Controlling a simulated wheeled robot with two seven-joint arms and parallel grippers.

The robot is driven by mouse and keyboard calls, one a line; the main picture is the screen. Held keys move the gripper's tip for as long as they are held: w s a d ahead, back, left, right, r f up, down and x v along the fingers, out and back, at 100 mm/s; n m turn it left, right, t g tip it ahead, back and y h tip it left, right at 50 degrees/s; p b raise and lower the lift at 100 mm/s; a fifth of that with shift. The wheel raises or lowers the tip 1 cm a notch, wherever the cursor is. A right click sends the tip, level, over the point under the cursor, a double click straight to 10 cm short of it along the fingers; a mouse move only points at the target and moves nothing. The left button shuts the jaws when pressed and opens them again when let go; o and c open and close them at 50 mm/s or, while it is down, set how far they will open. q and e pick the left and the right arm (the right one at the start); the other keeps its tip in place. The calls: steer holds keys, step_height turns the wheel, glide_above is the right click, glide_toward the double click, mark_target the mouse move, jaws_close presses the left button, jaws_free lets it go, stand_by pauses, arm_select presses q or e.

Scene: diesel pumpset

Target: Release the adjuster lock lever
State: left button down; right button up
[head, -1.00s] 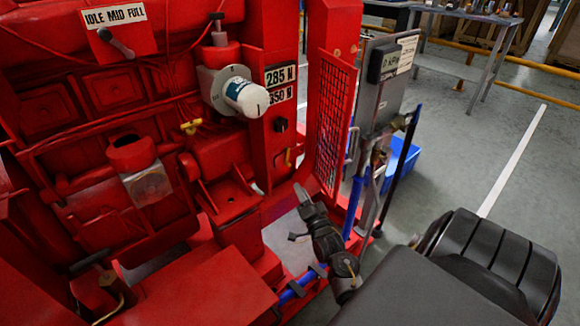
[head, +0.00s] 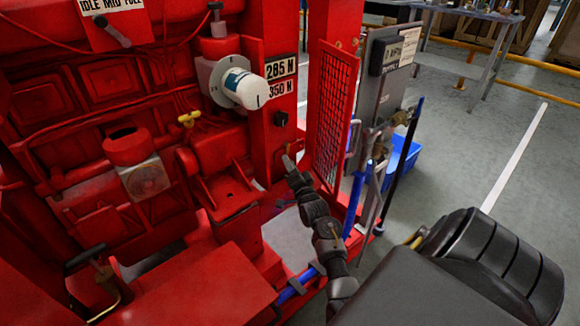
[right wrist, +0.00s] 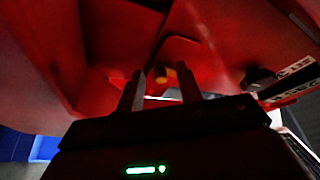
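The lever, a small yellow-orange piece, shows in the right wrist view (right wrist: 160,75) just beyond and between the fingertips of my right gripper (right wrist: 162,84). The two dark fingers stand apart with a gap between them, and I see no contact with the lever. In the head view my right gripper (head: 288,160) reaches up to the red post, below the black knob, and mostly covers the lever. Whether the lever is locked cannot be told. My left gripper is not in view.
A black knob (head: 281,118) and the force labels (head: 281,78) sit above on the post. A red mesh guard (head: 333,115) stands close to the right of my right arm. A white cylinder (head: 245,88) juts out at the upper left. Blue pipe (head: 297,287) runs below.

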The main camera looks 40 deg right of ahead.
jaws_close()
steer(key=shift+d+n+t+y, duration=0.3)
steer(key=shift+d+n+t, duration=0.1)
steer(key=shift+n, duration=0.6)
steer(key=shift+d+n, duration=0.15)
steer(key=shift+n, duration=0.15)
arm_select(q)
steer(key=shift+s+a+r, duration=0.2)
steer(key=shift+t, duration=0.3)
arm_select(e)
steer(key=shift+c, duration=0.4)
jaws_free()
steer(key=shift+o, duration=0.6)
steer(key=shift+w, duration=0.1)
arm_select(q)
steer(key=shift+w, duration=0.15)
